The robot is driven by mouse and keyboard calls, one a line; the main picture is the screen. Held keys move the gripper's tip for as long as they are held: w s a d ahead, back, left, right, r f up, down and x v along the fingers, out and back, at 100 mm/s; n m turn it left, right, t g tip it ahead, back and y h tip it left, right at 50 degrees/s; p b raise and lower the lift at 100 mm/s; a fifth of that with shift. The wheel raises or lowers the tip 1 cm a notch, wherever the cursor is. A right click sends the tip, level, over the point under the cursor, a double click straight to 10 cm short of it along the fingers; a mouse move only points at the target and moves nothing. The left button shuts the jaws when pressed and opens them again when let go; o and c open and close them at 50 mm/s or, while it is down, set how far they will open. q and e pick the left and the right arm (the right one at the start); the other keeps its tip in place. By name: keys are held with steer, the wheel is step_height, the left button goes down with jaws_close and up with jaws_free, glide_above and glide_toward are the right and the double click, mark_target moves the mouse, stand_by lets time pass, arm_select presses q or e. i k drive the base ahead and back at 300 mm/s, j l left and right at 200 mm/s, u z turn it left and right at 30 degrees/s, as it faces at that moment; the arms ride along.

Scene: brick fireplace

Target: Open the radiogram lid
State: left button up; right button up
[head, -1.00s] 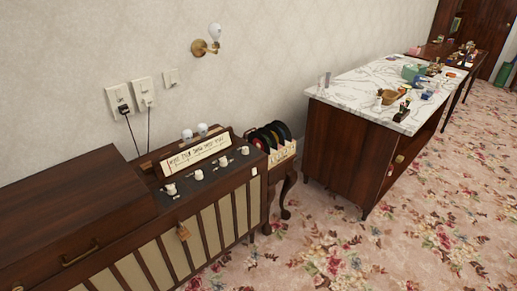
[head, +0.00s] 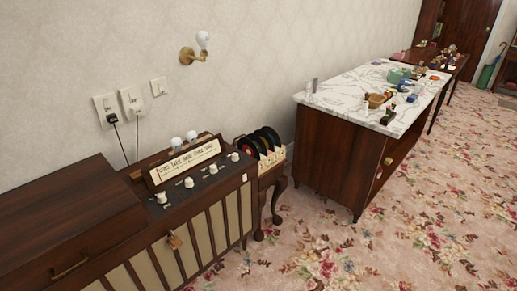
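The radiogram (head: 222,218) is a dark wooden cabinet with pale slatted speaker panels, standing against the wall at the lower left. Its lid (head: 75,220) is a dark brown wooden box top on the left part, and it is closed. A brass handle (head: 70,268) sits on the front of the lid section. To the right of the lid is a control panel with several white knobs (head: 189,182) and a lit dial strip (head: 185,160). Neither of my grippers shows in the head view.
A small stand with records (head: 262,141) is beside the radiogram. A marble-topped cabinet (head: 345,95) with small items stands farther right. Wall sockets (head: 110,108) with plugged cords and a wall lamp (head: 195,50) are above. The floral carpet (head: 430,235) is clear at the right.

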mark_target(53, 224)
steer(key=u, duration=1.55)
